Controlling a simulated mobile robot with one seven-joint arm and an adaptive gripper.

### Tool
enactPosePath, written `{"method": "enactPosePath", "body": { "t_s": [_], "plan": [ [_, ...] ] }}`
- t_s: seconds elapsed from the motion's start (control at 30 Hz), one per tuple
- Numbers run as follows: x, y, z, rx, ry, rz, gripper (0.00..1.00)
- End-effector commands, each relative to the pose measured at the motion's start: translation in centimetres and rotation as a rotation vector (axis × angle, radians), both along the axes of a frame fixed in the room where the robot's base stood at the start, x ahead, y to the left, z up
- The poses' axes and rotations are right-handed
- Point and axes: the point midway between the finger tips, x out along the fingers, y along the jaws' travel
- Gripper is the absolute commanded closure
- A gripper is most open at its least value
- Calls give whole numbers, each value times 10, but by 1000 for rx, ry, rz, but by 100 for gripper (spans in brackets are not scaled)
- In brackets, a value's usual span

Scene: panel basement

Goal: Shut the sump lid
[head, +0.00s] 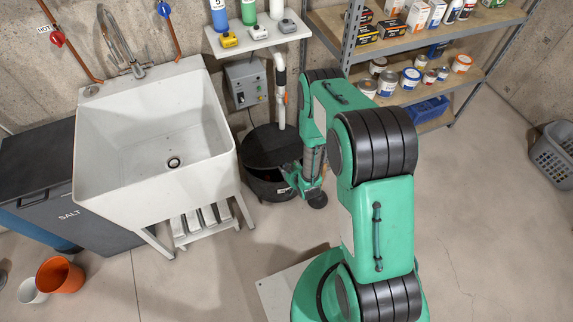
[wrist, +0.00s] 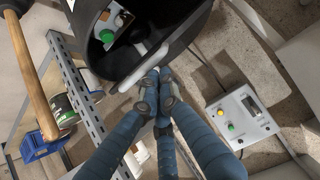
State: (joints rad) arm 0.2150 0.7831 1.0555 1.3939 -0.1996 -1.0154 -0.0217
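The black sump basin (head: 268,186) stands on the floor between the sink and the shelf in the head view. Its round black lid (head: 262,143) is raised and tilted at the back, and a dark opening shows below its front edge. My gripper (head: 303,186) is at the basin's front right side, low and close to the opening. In the wrist view a large black rounded form (wrist: 168,22) fills the top, with a pale bar along its edge. My gripper's fingertips (wrist: 157,92) are close together just below that bar, with nothing visible between them; contact is unclear.
The white sink (head: 155,140) stands left of the sump. A grey control box (head: 246,83) is on the wall behind, beside a white pipe (head: 279,90). A metal shelf (head: 400,95) with cans is at the back right.

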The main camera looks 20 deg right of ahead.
Motion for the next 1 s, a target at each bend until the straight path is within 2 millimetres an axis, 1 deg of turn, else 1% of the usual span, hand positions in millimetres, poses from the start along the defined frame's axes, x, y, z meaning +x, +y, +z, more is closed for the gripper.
{"method": "enactPosePath", "body": {
  "t_s": [0.03, 0.23, 0.67, 1.0],
  "plan": [
    [-5, 0, -7, 2, -23, -1, 100],
    [-14, 0, -22, 0, -152, 1, 100],
    [-30, 0, -57, 0, -296, 0, 100],
    [-39, 0, -86, 0, -410, 1, 100]
  ]
}}
